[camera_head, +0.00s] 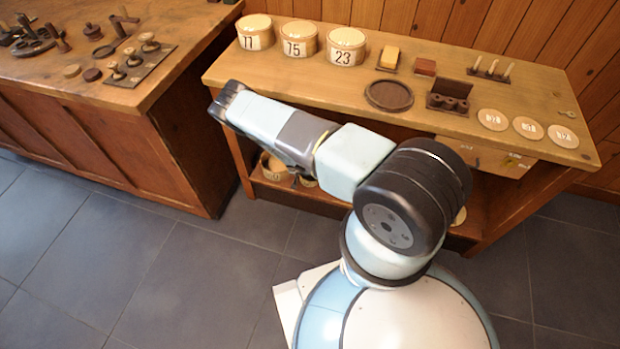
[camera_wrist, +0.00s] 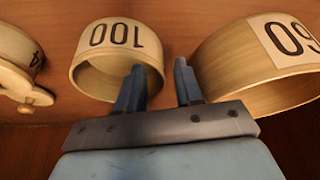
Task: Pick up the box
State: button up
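In the wrist view a round pale wooden box (camera_wrist: 117,35) has a label that reads upside down, probably 100. My gripper (camera_wrist: 160,70) is open and empty. Its left finger overlaps the mouth of this box; its right finger is outside, in the gap before the neighbouring box. The box's right wall shows between the fingers; I cannot tell if they touch it. The neighbouring box (camera_wrist: 235,65), on the right, has a partly cut-off label. In the head view a round box (camera_head: 272,166) stands on the lower shelf near my arm; my fingers cannot be made out there.
Another pale round piece (camera_wrist: 18,62) is at the left of the wrist view. Boxes 77 (camera_head: 255,42), 75 (camera_head: 298,48) and 23 (camera_head: 346,57) stand on the workbench top (camera_head: 420,65), above the shelf. A second bench (camera_head: 130,95) is at left.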

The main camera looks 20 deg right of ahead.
jog(key=shift+f, duration=0.1)
jog(key=shift+c, duration=0.5)
grip_shut()
